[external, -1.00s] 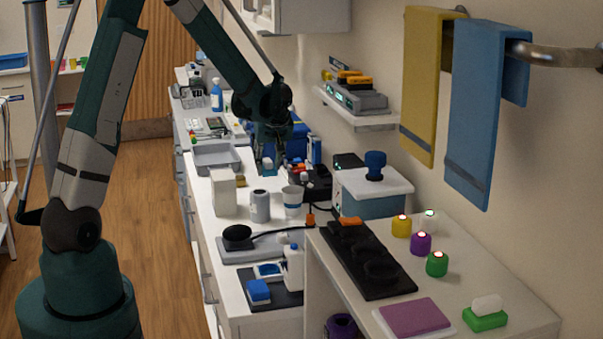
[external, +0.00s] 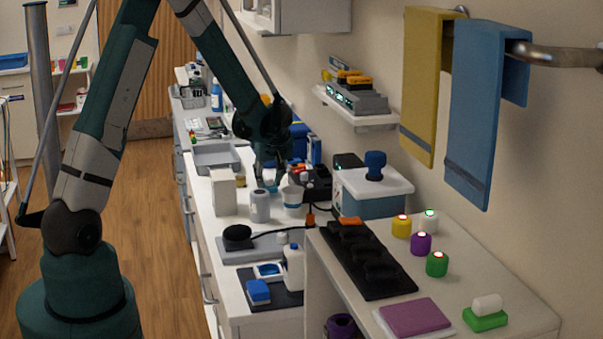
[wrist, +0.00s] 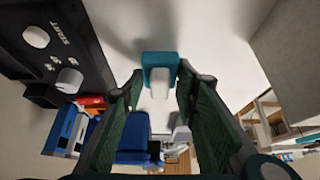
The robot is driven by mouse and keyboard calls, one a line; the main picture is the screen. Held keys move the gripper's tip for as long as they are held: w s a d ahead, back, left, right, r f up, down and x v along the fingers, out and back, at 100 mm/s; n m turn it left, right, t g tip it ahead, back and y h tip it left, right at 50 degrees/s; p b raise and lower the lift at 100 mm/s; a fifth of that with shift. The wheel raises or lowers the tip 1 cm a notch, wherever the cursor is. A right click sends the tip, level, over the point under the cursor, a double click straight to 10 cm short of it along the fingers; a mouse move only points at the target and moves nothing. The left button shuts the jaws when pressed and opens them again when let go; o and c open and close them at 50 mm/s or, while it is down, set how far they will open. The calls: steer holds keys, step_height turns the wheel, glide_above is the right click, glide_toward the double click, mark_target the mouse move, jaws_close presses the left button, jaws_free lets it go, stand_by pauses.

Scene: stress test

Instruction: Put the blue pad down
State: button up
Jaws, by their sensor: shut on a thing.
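The blue pad (wrist: 159,58) is a small teal-blue block with a white grip on it. In the wrist view it sits between the tips of my gripper (wrist: 160,85), which is shut on its white grip. In the external view my gripper (external: 269,182) points down low over the white counter, behind the white cup and the grey canister. A little of the teal pad (external: 271,186) shows between the fingers there. I cannot tell whether the pad touches the counter.
A black device with knobs (wrist: 55,50) stands left in the wrist view. A white cup (external: 292,198), a grey canister (external: 260,206) and a white box (external: 222,192) stand close by. A grey tray (external: 215,158) lies behind left. Bare counter surrounds the pad.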

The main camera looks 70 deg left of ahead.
steer(key=shift+f, duration=0.65)
steer(key=shift+f, duration=0.1)
steer(key=o, duration=0.8)
steer(key=shift+o, duration=0.4)
steer(key=p+v, duration=0.1)
steer(key=v, duration=1.1)
stand_by(0.3)
